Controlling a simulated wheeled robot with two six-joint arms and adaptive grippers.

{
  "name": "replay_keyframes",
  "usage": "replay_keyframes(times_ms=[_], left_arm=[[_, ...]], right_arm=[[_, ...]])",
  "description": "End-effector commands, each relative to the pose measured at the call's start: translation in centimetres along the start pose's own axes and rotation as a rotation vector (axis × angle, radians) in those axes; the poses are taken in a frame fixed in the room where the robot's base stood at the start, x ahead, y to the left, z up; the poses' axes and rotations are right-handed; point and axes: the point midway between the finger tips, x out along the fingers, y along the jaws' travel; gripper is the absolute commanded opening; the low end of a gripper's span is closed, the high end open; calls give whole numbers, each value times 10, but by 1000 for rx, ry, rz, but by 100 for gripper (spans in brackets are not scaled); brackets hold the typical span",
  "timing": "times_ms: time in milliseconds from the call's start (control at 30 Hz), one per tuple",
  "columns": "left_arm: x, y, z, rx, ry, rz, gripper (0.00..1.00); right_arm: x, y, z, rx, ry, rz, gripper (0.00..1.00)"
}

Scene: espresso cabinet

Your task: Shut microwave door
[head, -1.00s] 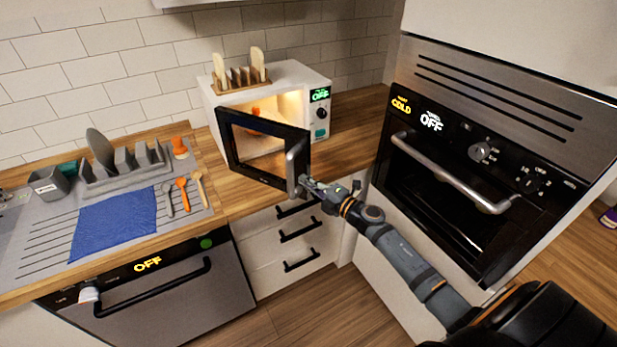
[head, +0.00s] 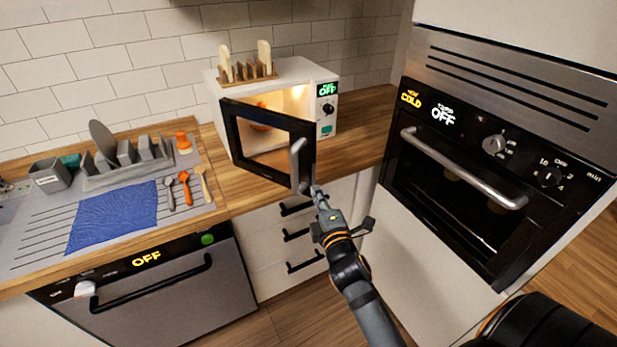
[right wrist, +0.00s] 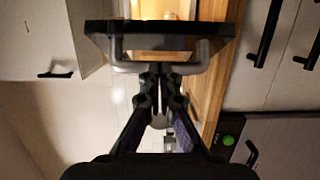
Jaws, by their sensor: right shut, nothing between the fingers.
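The white microwave (head: 290,75) stands on the wooden counter, lit inside, with its display reading OFF. Its black-framed door (head: 236,150) is open, swung out toward me, with a silver handle (head: 297,165) at its free edge. An orange item (head: 260,118) shows inside through the door. My right gripper (head: 317,192) is shut and empty, just beside the lower end of the handle. In the right wrist view its closed fingertips (right wrist: 160,70) point at the handle bar (right wrist: 160,67); I cannot tell whether they touch it. My left gripper is not in view.
An oven (head: 500,170) with a long handle stands at the right. A wooden rack (head: 250,78) sits on the microwave. A dish rack (head: 130,165), blue cloth (head: 112,217) and several utensils lie at the left. Counter right of the microwave is clear.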

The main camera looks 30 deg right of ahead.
Motion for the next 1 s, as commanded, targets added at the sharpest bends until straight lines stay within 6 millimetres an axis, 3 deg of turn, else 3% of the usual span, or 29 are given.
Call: replay_keyframes(times_ms=[500,700,1000], left_arm=[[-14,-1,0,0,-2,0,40],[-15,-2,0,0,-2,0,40],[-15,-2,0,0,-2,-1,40]], right_arm=[[85,2,0,-2,2,3,0],[98,1,0,0,2,2,0],[99,1,0,-1,2,2,0]])
